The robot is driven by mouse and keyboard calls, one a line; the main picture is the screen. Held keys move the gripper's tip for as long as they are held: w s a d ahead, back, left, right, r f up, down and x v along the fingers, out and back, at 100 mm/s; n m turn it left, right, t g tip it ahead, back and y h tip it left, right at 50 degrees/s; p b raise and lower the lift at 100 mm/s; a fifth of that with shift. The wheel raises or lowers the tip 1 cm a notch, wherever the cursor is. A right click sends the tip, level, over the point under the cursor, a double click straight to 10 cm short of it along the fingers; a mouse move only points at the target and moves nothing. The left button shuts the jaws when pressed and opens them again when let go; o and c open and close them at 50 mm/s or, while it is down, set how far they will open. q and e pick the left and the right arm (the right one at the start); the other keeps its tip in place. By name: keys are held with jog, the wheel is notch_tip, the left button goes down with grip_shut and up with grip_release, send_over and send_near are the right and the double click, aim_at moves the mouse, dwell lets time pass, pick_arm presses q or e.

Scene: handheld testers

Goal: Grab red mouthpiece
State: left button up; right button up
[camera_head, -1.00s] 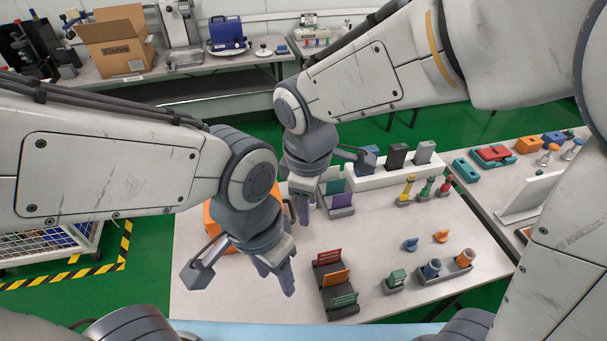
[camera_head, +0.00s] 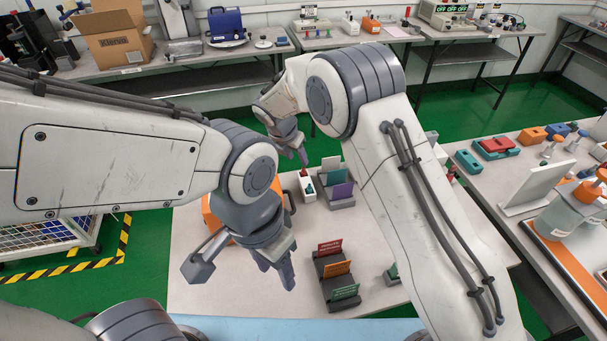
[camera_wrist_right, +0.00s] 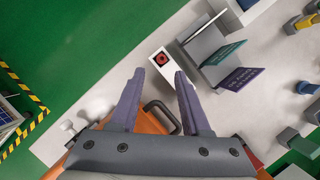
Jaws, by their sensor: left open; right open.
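A small round red piece with a dark centre, seemingly the red mouthpiece (camera_wrist_right: 162,59), sits on the end of a white holder (camera_wrist_right: 153,78) in the right wrist view. In the head view the white holder (camera_head: 308,190) stands at the table's back left. My right gripper (camera_head: 298,157) is open above and behind the holder. In its wrist view the fingers (camera_wrist_right: 160,76) point toward the red piece, which shows just beyond and between the tips, apart from them. My left gripper (camera_head: 282,274) is open and empty over the table's front left.
A rack of upright cards (camera_head: 338,190) stands just right of the holder. Another card rack (camera_head: 336,278) stands nearer the front. An orange case (camera_head: 212,222) lies at the table's left. My right forearm hides most of the table's right part.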

aim_at(303, 168)
jog(key=x, duration=0.3)
jog(key=p+x, duration=0.1)
jog(key=x, duration=0.2)
jog(key=shift+w+d+f, duration=0.2)
jog(key=shift+d+f, duration=0.05)
jog(key=shift+d, duration=0.05)
grip_shut()
